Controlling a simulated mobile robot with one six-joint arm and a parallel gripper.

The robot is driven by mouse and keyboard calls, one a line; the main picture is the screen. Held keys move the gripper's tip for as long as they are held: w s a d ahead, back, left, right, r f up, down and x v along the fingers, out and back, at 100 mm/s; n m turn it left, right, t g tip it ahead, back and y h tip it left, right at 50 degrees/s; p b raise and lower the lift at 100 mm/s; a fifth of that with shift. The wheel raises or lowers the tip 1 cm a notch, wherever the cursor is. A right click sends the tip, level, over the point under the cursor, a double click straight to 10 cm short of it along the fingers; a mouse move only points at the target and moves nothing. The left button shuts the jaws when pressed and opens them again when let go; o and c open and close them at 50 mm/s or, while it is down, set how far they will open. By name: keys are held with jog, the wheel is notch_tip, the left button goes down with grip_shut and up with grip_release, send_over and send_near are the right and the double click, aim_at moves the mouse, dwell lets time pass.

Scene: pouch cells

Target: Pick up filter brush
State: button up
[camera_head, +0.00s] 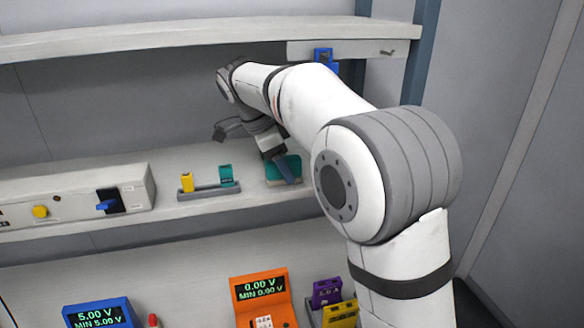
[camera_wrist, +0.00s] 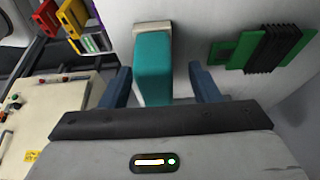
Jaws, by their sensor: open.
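A teal block with a pale beige edge, which I take to be the filter brush (camera_wrist: 153,66), lies on the pale shelf. It also shows in the head view (camera_head: 283,166), partly covered by my gripper. My gripper (camera_wrist: 162,82) is open, with one blue finger on each side of the teal block. A gap shows between the block and the right finger; the left finger is closer. I cannot tell whether either finger touches it. In the head view my gripper (camera_head: 284,165) is low over the shelf at the block.
A green plate with a black ribbed part (camera_wrist: 264,48) lies to the right in the wrist view. In the head view, a grey holder (camera_head: 209,191) with yellow and teal pieces and a control box (camera_head: 75,197) stand left on the shelf. An upper shelf (camera_head: 150,38) runs above.

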jog(key=shift+w+d+f, duration=0.1)
jog(key=shift+f, duration=0.35)
jog(key=c, duration=1.1)
